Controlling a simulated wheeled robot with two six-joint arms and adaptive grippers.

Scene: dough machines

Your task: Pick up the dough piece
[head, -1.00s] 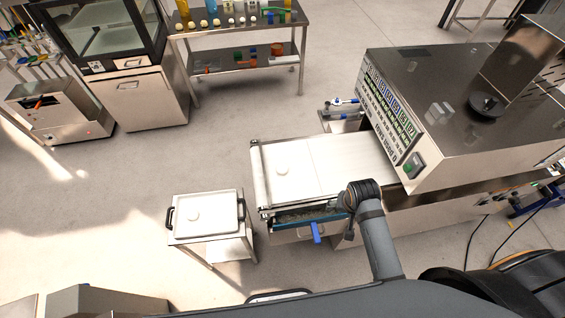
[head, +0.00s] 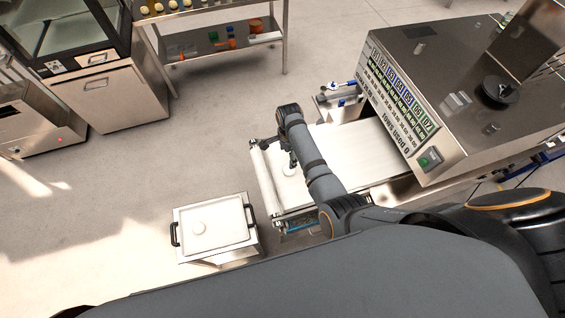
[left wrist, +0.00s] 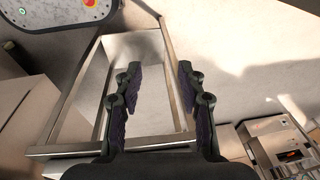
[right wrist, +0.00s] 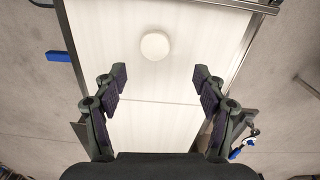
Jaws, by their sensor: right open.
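A round white dough piece (right wrist: 155,45) lies on the pale conveyor belt (right wrist: 150,125). In the right wrist view it is ahead of my right gripper (right wrist: 160,80), centred between the fingers and apart from them. The right gripper is open and empty. In the head view the dough piece (head: 289,170) shows beside my right gripper (head: 292,160), which is over the belt and partly hidden by its own arm.
The dough machine (head: 440,75) with its button panel stands at the belt's right. The tray is on a small cart (head: 215,260) left of the belt. A shelf table (head: 215,45) and a glass-fronted cabinet (head: 95,80) stand at the back. Open floor lies between.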

